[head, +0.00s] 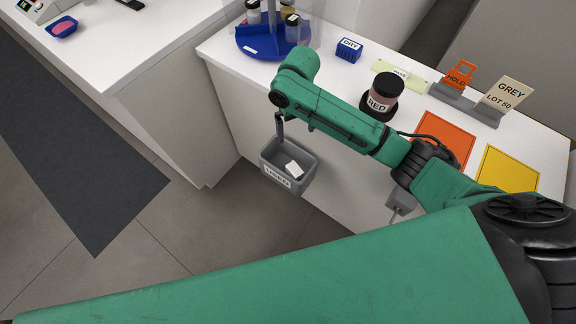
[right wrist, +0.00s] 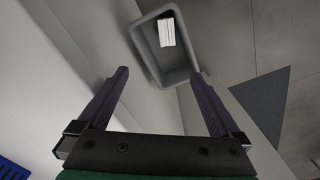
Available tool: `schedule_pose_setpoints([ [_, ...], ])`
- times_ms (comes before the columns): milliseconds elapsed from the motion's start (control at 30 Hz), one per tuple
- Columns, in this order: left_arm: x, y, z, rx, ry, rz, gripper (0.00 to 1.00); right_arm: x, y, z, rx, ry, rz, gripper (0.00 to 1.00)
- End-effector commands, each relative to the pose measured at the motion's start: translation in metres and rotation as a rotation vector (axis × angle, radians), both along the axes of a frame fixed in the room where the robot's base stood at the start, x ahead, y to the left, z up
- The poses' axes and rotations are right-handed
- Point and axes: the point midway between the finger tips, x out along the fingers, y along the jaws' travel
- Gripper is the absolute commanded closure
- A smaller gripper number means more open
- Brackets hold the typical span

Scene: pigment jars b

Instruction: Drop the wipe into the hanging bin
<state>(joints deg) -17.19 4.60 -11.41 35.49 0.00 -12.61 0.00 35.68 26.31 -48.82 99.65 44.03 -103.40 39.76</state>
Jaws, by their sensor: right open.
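The wipe is a small white folded piece (head: 293,168) lying inside the grey hanging bin (head: 282,187), which carries a label reading USED. In the right wrist view the wipe (right wrist: 166,32) rests in the bin (right wrist: 144,48) near one end, clear of both fingers. My right gripper (head: 279,126) is above the bin at its back edge, partly hidden by my wrist. In the right wrist view its fingers (right wrist: 160,76) are spread wide with nothing between them. My left gripper is not in view.
Floor is open left of the bin.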

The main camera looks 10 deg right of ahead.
Motion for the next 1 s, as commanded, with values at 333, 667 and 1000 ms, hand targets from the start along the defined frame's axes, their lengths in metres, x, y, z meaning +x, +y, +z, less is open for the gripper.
schedule_pose_setpoints([
  [333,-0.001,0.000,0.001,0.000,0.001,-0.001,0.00,0.000,0.000,0.050,-0.001,0.001,0.000,0.00],
  [667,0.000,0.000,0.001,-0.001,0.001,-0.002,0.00,0.000,0.000,0.050,0.000,0.001,0.000,0.00],
  [1000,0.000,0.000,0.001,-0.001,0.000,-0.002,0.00,-0.020,0.019,0.029,0.089,-0.028,0.064,0.00],
])
